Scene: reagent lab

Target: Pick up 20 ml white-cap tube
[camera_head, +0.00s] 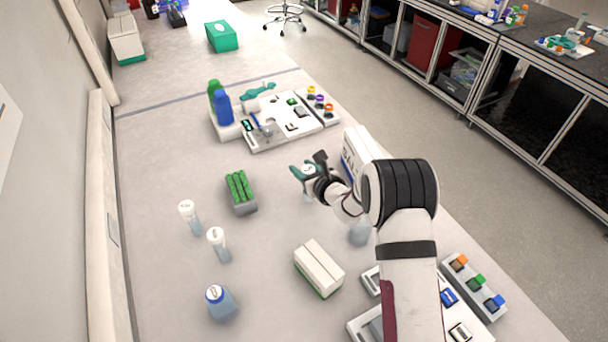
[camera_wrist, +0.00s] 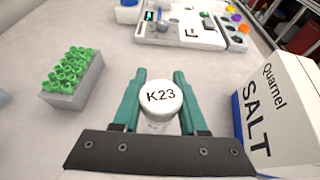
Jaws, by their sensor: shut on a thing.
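My gripper (camera_wrist: 158,88) is shut on a white-cap tube (camera_wrist: 160,97), its green fingers on either side just below the cap. In the head view my gripper (camera_head: 305,172) is out over the bench, with the held tube partly hidden between the fingers. I cannot tell from these views whether the tube's base touches the bench. Two other white-cap tubes, one farther (camera_head: 189,214) and one nearer (camera_head: 218,244), stand upright on the left of the bench.
A salt box (camera_wrist: 278,112) stands close to the right of my gripper. A grey rack (camera_wrist: 72,92) of green-capped tubes is to the left. A white instrument tray (camera_head: 290,125) lies beyond.

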